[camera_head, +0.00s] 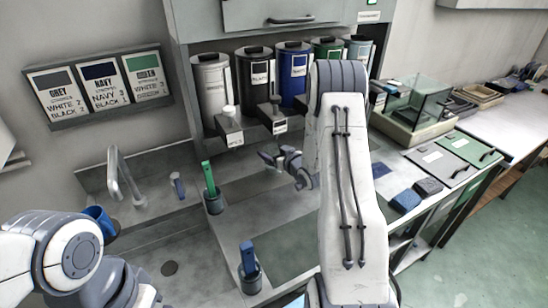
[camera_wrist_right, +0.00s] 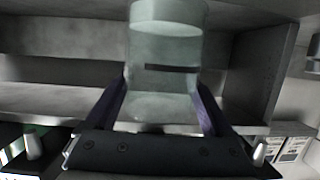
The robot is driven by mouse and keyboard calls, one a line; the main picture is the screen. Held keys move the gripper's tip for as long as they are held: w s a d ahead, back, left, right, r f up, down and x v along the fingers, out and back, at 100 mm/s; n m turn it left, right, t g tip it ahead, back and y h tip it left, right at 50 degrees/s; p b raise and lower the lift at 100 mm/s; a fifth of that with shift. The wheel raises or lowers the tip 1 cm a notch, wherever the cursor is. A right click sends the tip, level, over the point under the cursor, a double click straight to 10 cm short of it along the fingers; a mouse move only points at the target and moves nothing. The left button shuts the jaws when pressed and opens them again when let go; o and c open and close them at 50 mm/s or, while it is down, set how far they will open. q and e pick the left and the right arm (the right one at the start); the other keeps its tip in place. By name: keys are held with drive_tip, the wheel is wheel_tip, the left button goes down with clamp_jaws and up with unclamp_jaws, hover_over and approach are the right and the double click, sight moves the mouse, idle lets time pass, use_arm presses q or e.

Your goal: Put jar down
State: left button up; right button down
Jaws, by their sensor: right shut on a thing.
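The jar (camera_wrist_right: 165,70) is a clear, pale greenish vessel with a dark band across its side. In the right wrist view it stands between the two purple fingers of my right gripper (camera_wrist_right: 165,105), which is shut on it. In the head view my right gripper (camera_head: 275,160) is over the grey counter, in front of the dispensers. The jar cannot be made out there. My left arm shows at the lower left of the head view, but its gripper is not in view.
Several labelled canisters, among them a navy one (camera_head: 293,75), line the back. A green-handled tool stands in a cup (camera_head: 214,203), a blue-handled one in another cup (camera_head: 250,282). A tap (camera_head: 122,175) is at left, a glass box (camera_head: 415,105) at right. The wrist view shows grey shelving (camera_wrist_right: 60,100).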

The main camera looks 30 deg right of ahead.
wheel_tip(320, 180, down, 3)
drive_tip(key=shift+s+d+r, duration=0.1)
drive_tip(key=shift+f, duration=0.25)
unclamp_jaws()
